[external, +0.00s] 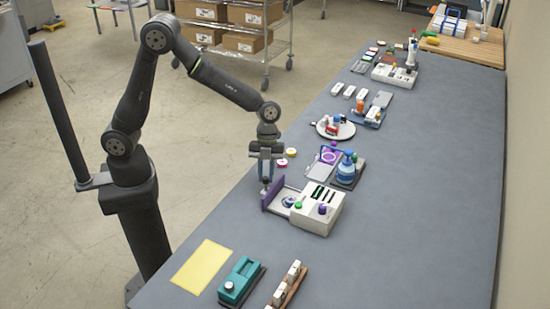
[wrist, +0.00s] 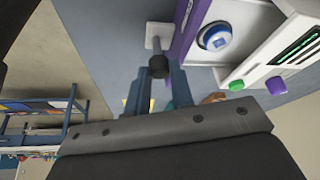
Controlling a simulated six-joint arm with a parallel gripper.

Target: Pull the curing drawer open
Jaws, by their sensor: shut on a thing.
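The curing drawer has a purple front (external: 272,194) and stands out from the left side of a white box (external: 318,210). Its tray (wrist: 237,13) shows between front and box, with a round blue and white piece (wrist: 215,37) lying in it. My gripper (external: 266,180) points down at the outer side of the purple front. In the wrist view its fingers (wrist: 160,78) are shut at a dark round-ended handle (wrist: 157,62) beside the purple front (wrist: 188,32). The fingers and the wrist body hide part of the handle.
The box carries a green knob (wrist: 237,85) and a purple knob (wrist: 276,86). A yellow sheet (external: 203,266) and a teal device (external: 240,281) lie nearer the camera. The table's right side is clear.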

